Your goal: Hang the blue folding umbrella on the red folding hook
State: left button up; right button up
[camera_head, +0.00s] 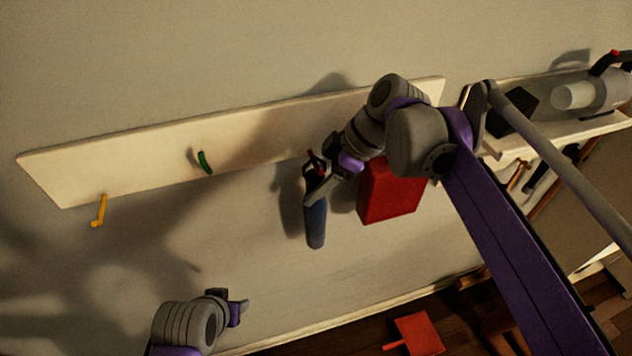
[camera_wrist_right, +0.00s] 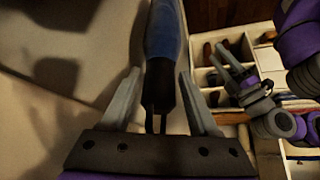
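The blue folding umbrella (camera_head: 315,222) hangs upright, dark handle up, below the wall board. The red folding hook (camera_head: 311,158) is at the board's lower edge, just above the handle and partly hidden by my right gripper. I cannot tell if the strap is around it. My right gripper (camera_head: 317,186) is at the handle. In the right wrist view its fingers (camera_wrist_right: 160,88) stand on either side of the dark handle with narrow gaps, below the blue canopy (camera_wrist_right: 162,35). My left gripper (camera_head: 236,304) is low, away from the umbrella; its fingers look apart and empty in the wrist view (camera_wrist_right: 226,62).
The pale board (camera_head: 120,160) also carries a yellow hook (camera_head: 100,211) and a green hook (camera_head: 204,162). A red box-like object (camera_head: 390,195) is right of the umbrella. A shelf with a grey appliance (camera_head: 590,92) is farther right. A red dustpan (camera_head: 419,335) lies on the floor.

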jog(key=shift+o, duration=1.1)
